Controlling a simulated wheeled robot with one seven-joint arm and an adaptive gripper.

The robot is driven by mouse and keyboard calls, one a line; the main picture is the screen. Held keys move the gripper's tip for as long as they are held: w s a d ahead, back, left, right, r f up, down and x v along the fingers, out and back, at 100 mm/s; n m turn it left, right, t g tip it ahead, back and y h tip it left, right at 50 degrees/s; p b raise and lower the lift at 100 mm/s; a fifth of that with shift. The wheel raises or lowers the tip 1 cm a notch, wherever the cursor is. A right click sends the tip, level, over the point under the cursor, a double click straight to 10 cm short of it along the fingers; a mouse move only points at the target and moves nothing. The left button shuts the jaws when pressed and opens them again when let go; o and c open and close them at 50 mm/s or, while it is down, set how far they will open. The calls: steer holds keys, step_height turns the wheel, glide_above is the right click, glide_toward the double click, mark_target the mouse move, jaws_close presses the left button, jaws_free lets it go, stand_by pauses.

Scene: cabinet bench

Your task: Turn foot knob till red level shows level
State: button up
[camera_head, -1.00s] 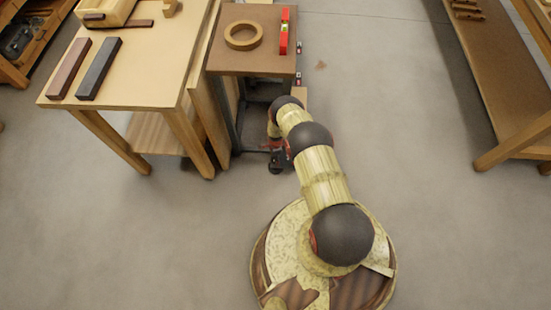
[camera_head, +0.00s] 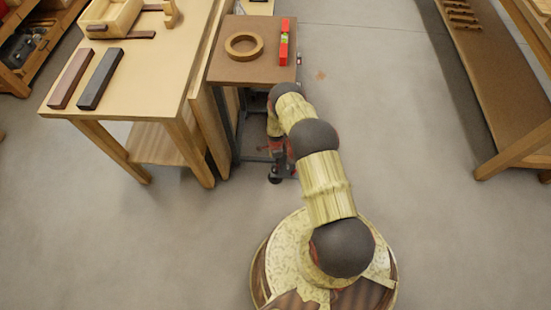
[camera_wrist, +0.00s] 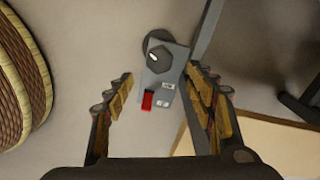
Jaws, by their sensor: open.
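The red level (camera_head: 284,50) lies on the brown top of a small bench (camera_head: 225,75), near its right edge. It has a pale green vial, but its bubble is too small to read. In the wrist view, a grey foot bracket (camera_wrist: 168,82) carries a dark round knob (camera_wrist: 159,59) with a light mark, a dark disc (camera_wrist: 153,39) at its end and a red tab (camera_wrist: 147,101). My gripper (camera_wrist: 158,82) is open, with its fingers on either side of the bracket; I cannot tell any contact. In the head view my arm partly hides the foot area.
A wooden ring (camera_head: 244,46) lies on the small bench. A larger wooden bench (camera_head: 140,75) stands close on the left, with dark bars on it. Another bench (camera_head: 490,80) stands at the right. Bare floor lies between.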

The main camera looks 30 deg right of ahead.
steer(key=shift+s+r, duration=0.1)
steer(key=shift+r, duration=1.5)
